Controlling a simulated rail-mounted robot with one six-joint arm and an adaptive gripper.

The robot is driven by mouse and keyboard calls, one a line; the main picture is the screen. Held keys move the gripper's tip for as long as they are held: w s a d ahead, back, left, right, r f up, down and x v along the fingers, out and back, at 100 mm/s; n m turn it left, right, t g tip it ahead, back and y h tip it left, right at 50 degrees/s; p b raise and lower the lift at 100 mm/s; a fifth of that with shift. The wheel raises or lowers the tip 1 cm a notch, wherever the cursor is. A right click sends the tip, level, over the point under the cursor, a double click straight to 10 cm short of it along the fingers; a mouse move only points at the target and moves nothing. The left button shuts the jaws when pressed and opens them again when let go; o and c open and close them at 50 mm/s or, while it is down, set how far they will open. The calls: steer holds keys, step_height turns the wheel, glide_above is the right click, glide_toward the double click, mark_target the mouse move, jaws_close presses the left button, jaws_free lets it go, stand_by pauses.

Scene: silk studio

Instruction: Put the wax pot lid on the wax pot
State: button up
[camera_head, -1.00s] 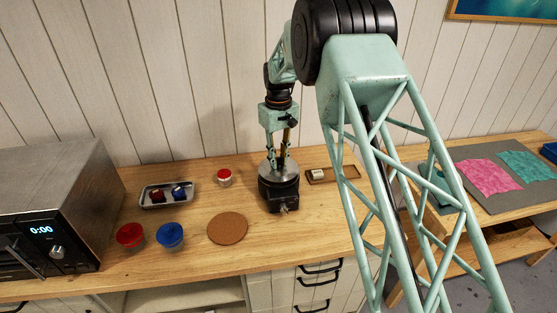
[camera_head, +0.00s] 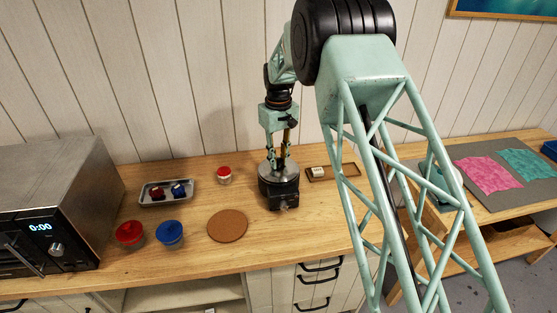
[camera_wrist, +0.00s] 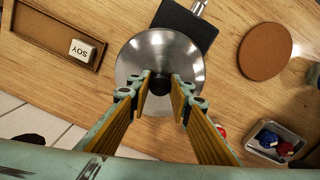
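The wax pot (camera_head: 279,194) is a dark, squat pot with a small knob at its front, standing on the wooden counter. The wax pot lid (camera_head: 266,172) is a round silver disc over the pot's top. In the head view I see no clear gap between lid and pot. In the wrist view the lid (camera_wrist: 132,65) is a shiny disc with a black centre knob and hides most of the pot; the pot's dark base (camera_wrist: 187,22) sticks out beyond it. My gripper (camera_wrist: 160,86) points down, with its fingertips closed in on both sides of the knob.
A cork mat (camera_head: 227,226) lies left of the pot. A wooden tray (camera_head: 346,173) with a SOY block is close on the right.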

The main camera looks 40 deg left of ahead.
mark_target(279, 160)
steer(key=o, duration=0.4)
steer(key=shift+c, duration=0.2)
steer(key=shift+r, duration=0.1)
steer(key=shift+r+p, duration=0.35)
steer(key=shift+r, duration=0.35)
step_height(279, 160, up, 12)
steer(key=b, duration=0.1)
steer(key=shift+f, duration=0.15)
stand_by(0.7)
